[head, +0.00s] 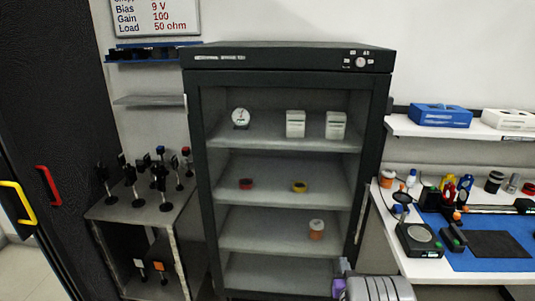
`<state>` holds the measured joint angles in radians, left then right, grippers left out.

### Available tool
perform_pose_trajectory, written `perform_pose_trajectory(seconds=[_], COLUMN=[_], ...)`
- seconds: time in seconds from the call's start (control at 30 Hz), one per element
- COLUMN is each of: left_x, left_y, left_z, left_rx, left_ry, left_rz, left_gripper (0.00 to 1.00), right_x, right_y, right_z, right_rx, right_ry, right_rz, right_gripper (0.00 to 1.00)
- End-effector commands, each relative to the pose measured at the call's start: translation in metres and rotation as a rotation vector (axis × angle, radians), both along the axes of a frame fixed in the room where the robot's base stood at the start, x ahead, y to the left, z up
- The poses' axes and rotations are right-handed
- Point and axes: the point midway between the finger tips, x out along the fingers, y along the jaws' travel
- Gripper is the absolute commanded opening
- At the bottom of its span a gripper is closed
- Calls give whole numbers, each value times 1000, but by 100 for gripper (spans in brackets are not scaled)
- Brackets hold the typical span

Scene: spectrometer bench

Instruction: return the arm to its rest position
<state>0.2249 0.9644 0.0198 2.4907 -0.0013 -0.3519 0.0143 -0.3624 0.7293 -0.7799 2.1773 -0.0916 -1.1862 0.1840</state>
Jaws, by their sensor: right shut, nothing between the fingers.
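My right gripper (342,268) shows at the bottom edge, right of centre, in front of the dark cabinet's lower right corner. It is shut, and no object shows in it. The grey part beside it is my own arm, cut off by the picture's lower edge. My left gripper and arm are not in view.
The open-fronted cabinet (287,57) has several shelves with small items. To the right is a bench with a blue mat (480,262), instruments and bottles. At left, a grey stand (140,212) carries several post-mounted parts. A dark door with red and yellow handles stands far left.

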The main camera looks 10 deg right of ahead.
Motion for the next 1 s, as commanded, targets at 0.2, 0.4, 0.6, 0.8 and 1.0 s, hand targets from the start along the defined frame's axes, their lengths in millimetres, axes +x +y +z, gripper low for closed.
perform_pose_trajectory(seconds=[0.2, 0.4, 0.6, 0.8, 1.0], left_x=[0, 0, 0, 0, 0], left_y=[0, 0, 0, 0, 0], left_z=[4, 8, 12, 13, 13], left_rx=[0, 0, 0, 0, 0], left_ry=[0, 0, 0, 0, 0], left_rz=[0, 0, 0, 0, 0], left_gripper=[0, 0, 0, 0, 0], right_x=[-55, -153, -253, -302, -308], right_y=[28, 89, 159, 197, 202], right_z=[-131, -232, -269, -268, -267], right_rx=[138, 314, 486, 574, 583], right_ry=[414, 858, 1225, 1394, 1415], right_rz=[-16, 27, 130, 211, 224], right_gripper=[0, 0, 0, 0, 0])
